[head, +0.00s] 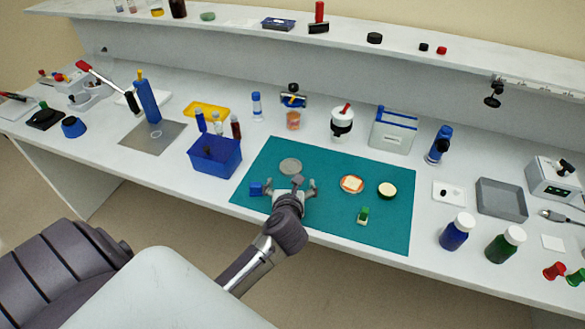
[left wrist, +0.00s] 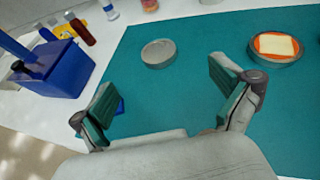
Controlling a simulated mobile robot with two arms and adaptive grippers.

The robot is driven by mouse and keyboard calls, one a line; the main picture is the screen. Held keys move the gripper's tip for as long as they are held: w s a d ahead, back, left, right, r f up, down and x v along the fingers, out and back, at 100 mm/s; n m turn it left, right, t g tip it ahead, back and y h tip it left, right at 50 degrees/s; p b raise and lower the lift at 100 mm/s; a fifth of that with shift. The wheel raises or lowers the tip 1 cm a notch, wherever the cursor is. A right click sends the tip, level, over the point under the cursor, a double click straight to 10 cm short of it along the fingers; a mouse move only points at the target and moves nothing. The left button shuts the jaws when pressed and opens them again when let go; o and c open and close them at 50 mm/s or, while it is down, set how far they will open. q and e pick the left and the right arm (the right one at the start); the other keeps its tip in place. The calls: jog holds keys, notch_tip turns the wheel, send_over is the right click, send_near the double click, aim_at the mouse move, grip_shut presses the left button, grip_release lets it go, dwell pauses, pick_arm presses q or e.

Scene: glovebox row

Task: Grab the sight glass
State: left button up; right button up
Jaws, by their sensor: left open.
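A round, flat grey disc with a paler rim (head: 290,166) lies on the teal mat (head: 330,215); it looks most like the sight glass, though I cannot be sure. In the left wrist view the disc (left wrist: 158,53) lies ahead of the fingers, left of centre between them. My left gripper (head: 291,185) is open and empty over the mat, on the near side of the disc and apart from it. Its two fingers (left wrist: 164,88) are spread wide with teal pads. My right gripper is not in view.
A small blue block (head: 256,188) is beside the left finger, partly hidden in the wrist view. An orange-lined dish (head: 351,184), a black-rimmed cream disc (head: 387,190) and a green piece (head: 363,215) lie right. A blue bin (head: 216,156) stands left of the mat.

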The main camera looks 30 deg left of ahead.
pick_arm(q)
send_near(291, 167)
jog(key=w, duration=0.1)
jog(key=w+a, duration=0.1)
jog(key=w, duration=0.1)
jog(key=shift+w+a+f, duration=0.15)
jog(key=shift+a, duration=0.1)
jog(key=x, duration=0.3)
jog(key=f+x, duration=0.1)
jog(key=x, duration=0.1)
jog(key=shift+a+f+p, duration=0.15)
jog(key=shift+a+p, duration=0.1)
jog(key=shift+p, duration=0.1)
jog(key=shift+c, duration=1.4)
jog(key=c, duration=1.3)
jog(key=shift+c, duration=1.1)
jog(key=shift+r, duration=0.2)
